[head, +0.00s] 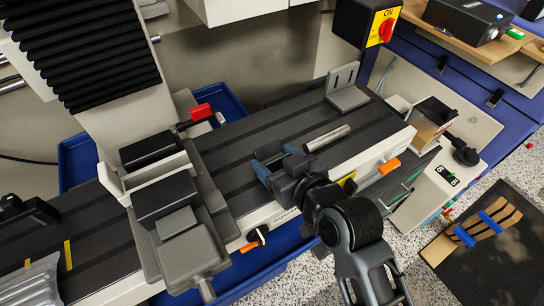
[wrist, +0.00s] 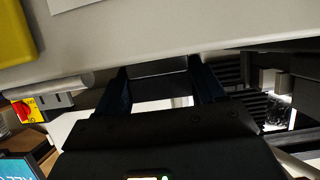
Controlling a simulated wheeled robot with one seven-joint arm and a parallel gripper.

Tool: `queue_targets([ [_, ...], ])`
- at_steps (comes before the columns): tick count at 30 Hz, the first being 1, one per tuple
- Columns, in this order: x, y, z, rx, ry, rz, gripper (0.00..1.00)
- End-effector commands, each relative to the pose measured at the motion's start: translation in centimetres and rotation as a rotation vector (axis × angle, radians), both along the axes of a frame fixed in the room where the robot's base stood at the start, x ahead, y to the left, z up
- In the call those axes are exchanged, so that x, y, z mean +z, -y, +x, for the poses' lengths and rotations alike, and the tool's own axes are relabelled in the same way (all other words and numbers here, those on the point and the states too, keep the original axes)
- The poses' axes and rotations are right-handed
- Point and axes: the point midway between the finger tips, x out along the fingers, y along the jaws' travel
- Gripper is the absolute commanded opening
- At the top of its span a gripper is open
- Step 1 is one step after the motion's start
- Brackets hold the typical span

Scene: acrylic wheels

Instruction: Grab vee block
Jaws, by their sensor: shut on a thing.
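My gripper (head: 278,160) is over the front part of the milling machine's dark slotted table (head: 240,140), right of the machine vise (head: 180,225). Its two dark blue fingers are shut on a small grey block, which I take to be the vee block. In the wrist view the block (wrist: 158,68) shows as a dark grey face between the fingertips (wrist: 160,80). In the head view my fingers and wrist mostly hide it. I cannot tell whether it touches the table.
A metal cylinder (head: 327,138) lies just right of my gripper. A slotted angle plate (head: 346,88) stands farther back right. The red-handled part (head: 201,112) is by the vise. An ON switch box (head: 368,22) hangs at the back. Bare table lies behind my gripper.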

Motion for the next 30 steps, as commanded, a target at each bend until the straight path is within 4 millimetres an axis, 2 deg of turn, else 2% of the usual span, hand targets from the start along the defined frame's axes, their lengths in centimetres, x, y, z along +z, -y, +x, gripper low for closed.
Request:
queue_targets([
  [2, 0.0, 0.0, 0.0, 0.000, 0.000, 0.000, 0.48],
  [16, 0.0, 0.0, 0.0, 0.000, 0.000, 0.000, 0.03],
  [25, 0.6, 0.0, 0.1, -0.001, 0.007, 0.003, 0.03],
  [30, 2.2, 0.0, 0.1, 0.000, 0.009, 0.002, 0.03],
])
